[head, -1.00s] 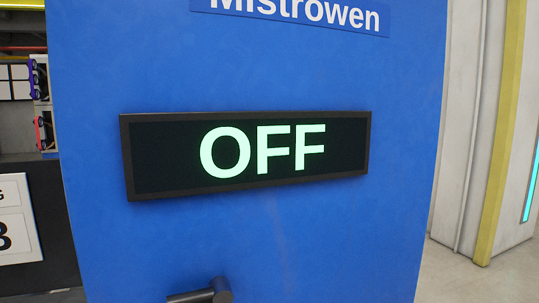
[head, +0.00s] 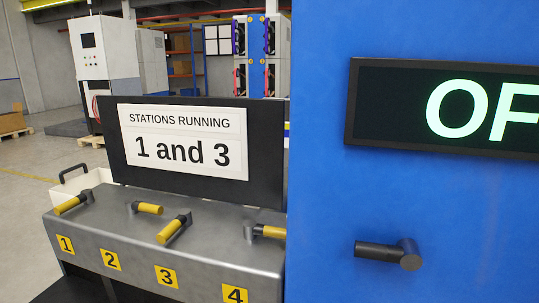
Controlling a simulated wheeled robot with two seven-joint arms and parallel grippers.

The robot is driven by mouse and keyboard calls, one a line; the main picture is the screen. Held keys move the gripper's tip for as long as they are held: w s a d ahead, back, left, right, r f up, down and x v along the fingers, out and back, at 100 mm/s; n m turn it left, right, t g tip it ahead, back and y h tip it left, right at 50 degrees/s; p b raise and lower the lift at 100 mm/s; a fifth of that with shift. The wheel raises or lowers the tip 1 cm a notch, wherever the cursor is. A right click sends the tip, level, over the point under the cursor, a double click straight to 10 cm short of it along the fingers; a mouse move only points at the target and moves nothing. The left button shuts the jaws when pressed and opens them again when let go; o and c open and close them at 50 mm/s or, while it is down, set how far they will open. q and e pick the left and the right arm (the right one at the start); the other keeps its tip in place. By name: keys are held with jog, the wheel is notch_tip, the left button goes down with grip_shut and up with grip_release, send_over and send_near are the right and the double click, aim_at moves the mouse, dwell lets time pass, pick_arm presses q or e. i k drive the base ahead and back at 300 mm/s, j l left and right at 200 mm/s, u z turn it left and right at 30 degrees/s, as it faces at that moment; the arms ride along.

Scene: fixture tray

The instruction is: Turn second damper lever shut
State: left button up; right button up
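Lever 2 (head: 148,209) has a yellow grip and stands on a grey metal box (head: 215,245), above the yellow label 2 (head: 111,260). Its grip points to the right, along the row. Lever 1 (head: 70,204) and lever 3 (head: 171,230) point down-left, toward the front of the box. Lever 4 (head: 269,231) points right like lever 2, and its right end is hidden behind the blue panel. Neither of my grippers is in view.
A sign (head: 184,142) behind the levers reads "STATIONS RUNNING 1 and 3". At right, a blue panel (head: 330,210) carries a dark display (head: 405,105), partly cut off, and a dark handle (head: 385,252). A white bin (head: 70,187) stands behind the box at left.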

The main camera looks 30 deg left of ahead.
aim_at(133, 207)
jog(key=u, duration=1.85)
